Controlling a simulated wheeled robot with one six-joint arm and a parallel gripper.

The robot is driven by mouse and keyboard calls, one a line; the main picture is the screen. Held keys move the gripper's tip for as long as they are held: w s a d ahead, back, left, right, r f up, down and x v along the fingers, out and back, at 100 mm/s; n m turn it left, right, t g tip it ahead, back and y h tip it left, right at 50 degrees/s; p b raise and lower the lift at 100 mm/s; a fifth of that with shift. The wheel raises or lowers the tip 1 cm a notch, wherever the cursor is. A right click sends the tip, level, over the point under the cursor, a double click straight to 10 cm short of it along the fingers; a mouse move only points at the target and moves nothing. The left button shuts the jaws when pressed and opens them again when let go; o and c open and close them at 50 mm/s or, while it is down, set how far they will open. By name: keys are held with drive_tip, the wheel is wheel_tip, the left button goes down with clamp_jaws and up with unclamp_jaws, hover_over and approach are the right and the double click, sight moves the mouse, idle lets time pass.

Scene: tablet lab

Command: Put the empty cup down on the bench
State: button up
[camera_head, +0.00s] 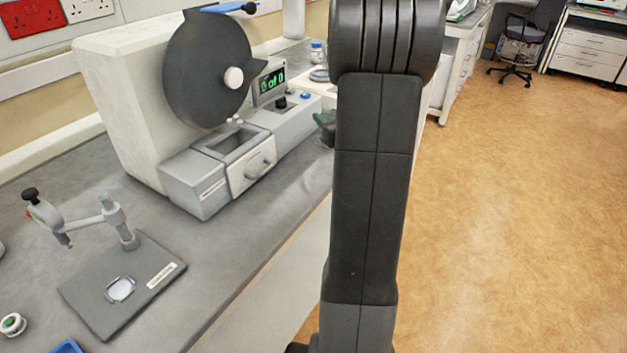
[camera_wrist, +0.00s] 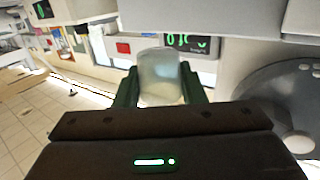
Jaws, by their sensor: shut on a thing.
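In the wrist view, a translucent whitish cup (camera_wrist: 159,72) sits between the two dark green fingers of my gripper (camera_wrist: 159,84), which is shut on it. The cup looks empty, but its inside is not clearly seen. In the head view my dark arm hides the cup and most of the gripper; a small dark green part shows at the arm's left edge, beside the machine. The grey bench (camera_head: 225,262) runs along the left of the head view.
A tester with a dark round drum (camera_head: 207,70), a front tray (camera_head: 238,160) and a lit green display (camera_head: 270,85) stands on the bench. A small stand on a dark plate (camera_head: 95,290) is nearer. Bare bench lies between them. Open floor (camera_head: 510,220) is at right.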

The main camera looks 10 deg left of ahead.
sight(313, 165)
drive_tip(key=s+a+n+g+y+b, duration=0.2)
drive_tip(key=s+a+g+y+b, duration=0.1)
drive_tip(key=b, duration=0.5)
drive_tip(key=shift+n, duration=0.3)
drive_tip(key=f, duration=0.3)
drive_tip(key=f+b, duration=0.1)
drive_tip(key=f, duration=0.2)
drive_tip(key=f+b, duration=0.1)
drive_tip(key=f, duration=0.2)
drive_tip(key=shift+a+f, duration=0.25)
drive_tip(key=shift+f, duration=0.1)
drive_tip(key=shift+f, duration=0.1)
drive_tip(key=shift+f+b, duration=0.2)
drive_tip(key=shift+b, duration=0.2)
drive_tip(key=o, duration=0.8)
drive_tip(key=shift+r, duration=0.1)
drive_tip(key=shift+c, duration=0.2)
